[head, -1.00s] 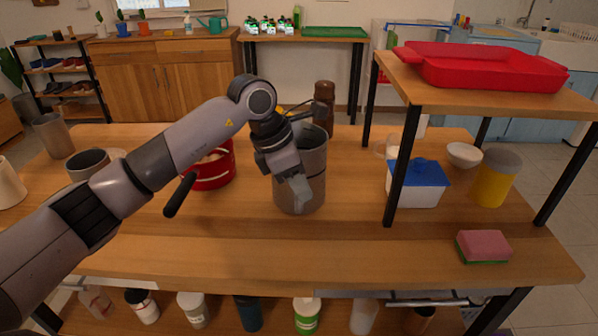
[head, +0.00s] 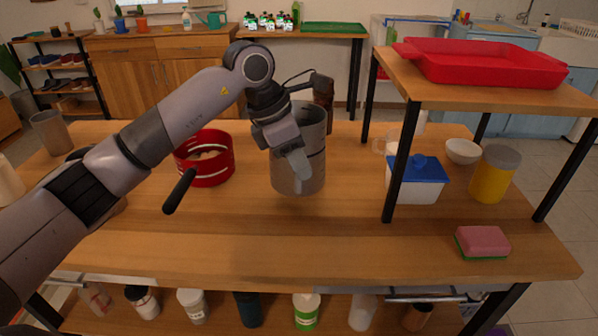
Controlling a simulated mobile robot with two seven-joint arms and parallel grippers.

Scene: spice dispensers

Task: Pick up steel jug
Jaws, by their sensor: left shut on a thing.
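The steel jug (head: 313,165) is a tall grey metal cylinder near the middle of the wooden table in the head view. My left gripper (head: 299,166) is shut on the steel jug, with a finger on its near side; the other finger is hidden. The jug is upright and appears raised slightly above the table. My right gripper does not show.
A red pot (head: 205,165) with a black handle stands left of the jug. A brown bottle (head: 322,90) is close behind it. A black-legged shelf with a red tray (head: 480,64) stands on the right, over a blue-lidded container (head: 418,180).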

